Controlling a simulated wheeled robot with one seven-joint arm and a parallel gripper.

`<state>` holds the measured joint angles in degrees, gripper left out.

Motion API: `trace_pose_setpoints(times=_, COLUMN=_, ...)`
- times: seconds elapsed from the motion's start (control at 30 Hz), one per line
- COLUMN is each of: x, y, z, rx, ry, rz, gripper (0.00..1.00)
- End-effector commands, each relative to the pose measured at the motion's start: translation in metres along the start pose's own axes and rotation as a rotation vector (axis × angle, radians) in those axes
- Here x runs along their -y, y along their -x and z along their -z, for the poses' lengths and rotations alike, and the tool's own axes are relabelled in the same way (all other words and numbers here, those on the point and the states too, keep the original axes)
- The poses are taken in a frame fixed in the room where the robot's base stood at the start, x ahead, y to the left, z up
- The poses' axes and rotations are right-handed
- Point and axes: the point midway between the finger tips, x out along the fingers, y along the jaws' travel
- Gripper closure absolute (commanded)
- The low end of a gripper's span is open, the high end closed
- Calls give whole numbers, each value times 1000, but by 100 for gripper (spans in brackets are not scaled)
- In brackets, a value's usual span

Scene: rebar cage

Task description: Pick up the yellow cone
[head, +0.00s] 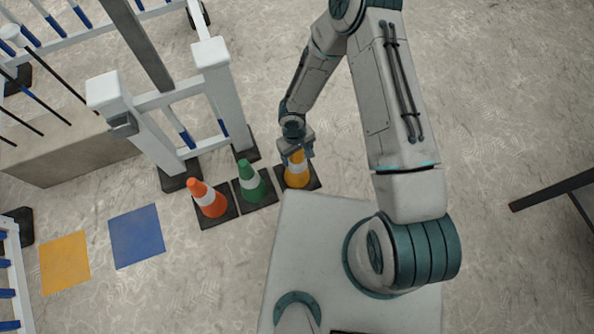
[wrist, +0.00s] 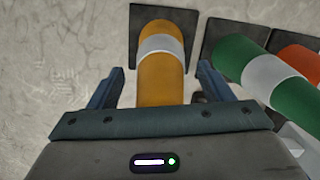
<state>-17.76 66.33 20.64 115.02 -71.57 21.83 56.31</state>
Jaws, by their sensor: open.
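The yellow cone (head: 297,172), yellow-orange with a white band and a dark square base, stands upright on the floor at the right end of a row of three cones. My gripper (head: 296,154) is at the top of this cone. In the wrist view the yellow cone (wrist: 161,75) lies between the two fingers of my gripper (wrist: 160,82). The fingers are open, with a gap on each side of the cone. The cone's tip is hidden behind the gripper body.
A green cone (head: 251,181) stands close to the left of the yellow one, with an orange cone (head: 208,198) beyond it. A white barrier frame (head: 222,92) stands just behind. A blue square (head: 137,236) and a yellow square (head: 65,262) lie on the floor at left.

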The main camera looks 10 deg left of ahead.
Motion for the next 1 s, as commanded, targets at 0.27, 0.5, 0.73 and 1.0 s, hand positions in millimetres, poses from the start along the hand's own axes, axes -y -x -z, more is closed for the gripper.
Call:
trace_pose_setpoints(times=0.27, x=0, y=-1, z=0, rx=-1, ry=1, rz=0, gripper=38)
trace_pose_setpoints(times=0.5, x=0, y=0, z=0, rx=-1, ry=1, rz=0, gripper=100)
trace_pose_setpoints(times=0.73, x=0, y=1, z=1, rx=-2, ry=1, rz=0, gripper=100)
trace_pose_setpoints(times=1.0, x=0, y=38, z=-3, rx=-4, ry=1, rz=-2, gripper=100)
